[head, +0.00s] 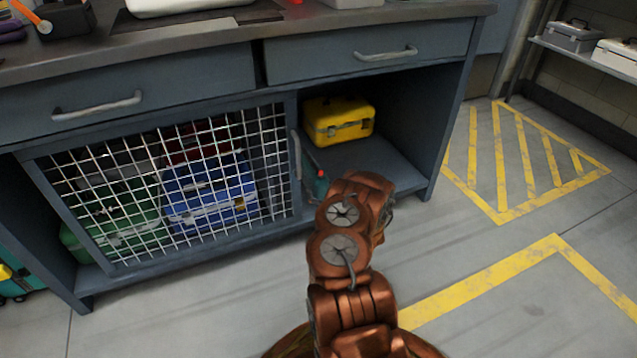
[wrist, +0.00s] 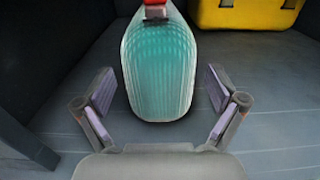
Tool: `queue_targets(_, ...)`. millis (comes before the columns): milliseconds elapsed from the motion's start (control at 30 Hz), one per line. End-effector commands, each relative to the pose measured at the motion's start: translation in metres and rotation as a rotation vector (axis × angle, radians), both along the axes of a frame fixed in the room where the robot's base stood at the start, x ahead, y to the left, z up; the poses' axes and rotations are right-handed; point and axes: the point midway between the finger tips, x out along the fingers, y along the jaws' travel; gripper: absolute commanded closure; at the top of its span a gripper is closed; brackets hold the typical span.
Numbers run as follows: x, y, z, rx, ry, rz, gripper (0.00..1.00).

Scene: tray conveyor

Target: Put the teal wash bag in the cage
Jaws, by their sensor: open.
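The teal wash bag (wrist: 158,70) stands in the wrist view with a red part at its top. In the head view only a small piece of it (head: 319,187) shows on the open lower shelf, behind my arm. My gripper (wrist: 160,88) is open, with one finger on each side of the bag's near end and gaps on both sides. In the head view my gripper is hidden by my arm. The cage (head: 160,124) is the wire-mesh-fronted bay left of the shelf. Its mesh front appears shut, with blue, green and red cases behind it.
A yellow case (head: 338,121) stands behind the bag on the shelf; it also shows at the upper right in the wrist view (wrist: 245,14). A handle (head: 297,160) is at the cage's right edge. Two drawers are above. The floor at right is clear.

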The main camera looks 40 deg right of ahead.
Motion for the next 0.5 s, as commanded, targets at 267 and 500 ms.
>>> queue_targets(267,-0.051,0.017,0.002,0.005,0.003,-0.004,0.05)
queue_targets(500,-0.075,0.027,-0.001,0.004,0.004,0.000,0.05)
